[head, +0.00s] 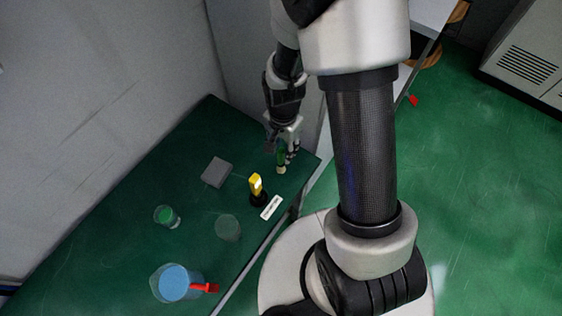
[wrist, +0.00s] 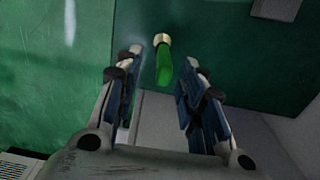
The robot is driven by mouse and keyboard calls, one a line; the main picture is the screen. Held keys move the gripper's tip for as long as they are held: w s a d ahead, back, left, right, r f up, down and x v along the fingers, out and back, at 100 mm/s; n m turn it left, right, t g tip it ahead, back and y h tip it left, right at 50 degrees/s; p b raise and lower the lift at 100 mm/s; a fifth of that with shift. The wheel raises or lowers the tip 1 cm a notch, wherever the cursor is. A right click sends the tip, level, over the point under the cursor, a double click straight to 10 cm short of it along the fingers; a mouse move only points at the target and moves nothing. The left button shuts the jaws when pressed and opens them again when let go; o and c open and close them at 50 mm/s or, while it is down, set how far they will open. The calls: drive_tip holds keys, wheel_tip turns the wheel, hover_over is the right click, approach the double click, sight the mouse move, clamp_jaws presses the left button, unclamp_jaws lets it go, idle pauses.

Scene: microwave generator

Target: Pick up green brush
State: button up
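The green brush (wrist: 164,66) has a green handle and a pale tip, and lies between the two fingertips of my gripper (wrist: 165,57) in the wrist view. There is a gap on each side of it, and the fingers are apart. In the head view the brush (head: 281,158) shows at the far end of the dark green table (head: 120,240), right at my gripper (head: 285,146). My fingers partly cover the brush there, so I cannot tell if it touches the table.
A yellow object on a black base (head: 256,188) and a white label (head: 271,207) are close by. A grey block (head: 216,172) lies left of them. A small cup with green (head: 167,216), a clear cup (head: 228,228), a blue-filled beaker (head: 173,283) and a red object (head: 205,288) stand nearer.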

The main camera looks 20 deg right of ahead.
sight(281, 157)
drive_tip(key=f+b, duration=0.1)
drive_tip(key=f, duration=0.1)
drive_tip(key=f+b, duration=0.1)
drive_tip(key=f, duration=0.2)
drive_tip(key=shift+w+a+f+b, duration=0.1)
drive_tip(key=shift+a+f+b, duration=0.1)
drive_tip(key=shift+f+b, duration=0.1)
drive_tip(key=shift+r, duration=0.15)
drive_tip(key=shift+c, duration=0.3)
clamp_jaws()
